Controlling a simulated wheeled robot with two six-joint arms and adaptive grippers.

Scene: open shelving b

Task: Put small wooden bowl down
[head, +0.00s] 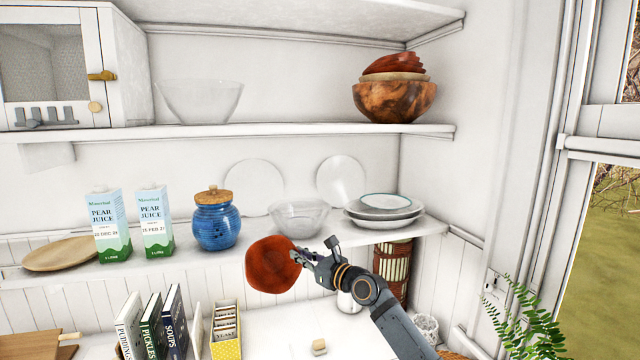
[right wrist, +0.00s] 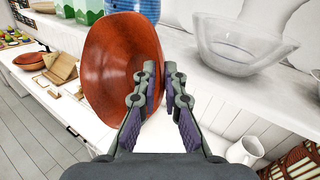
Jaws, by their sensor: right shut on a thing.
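The small wooden bowl (head: 271,264) is reddish brown and tilted on its side, held in the air in front of the lower shelf. My right gripper (head: 299,257) is shut on its right-hand rim. In the right wrist view the bowl (right wrist: 112,65) shows its hollow side, with its rim between the fingertips of the right gripper (right wrist: 150,75). The bowl is clear of the counter below in the head view. My left gripper is not in view.
The lower shelf (head: 150,264) holds juice cartons (head: 155,220), a blue jar (head: 216,222), a glass bowl (head: 300,216) and stacked plates (head: 384,212). Books (head: 152,325) and a yellow box (head: 226,332) stand on the counter (head: 285,330), which has bare room beside them.

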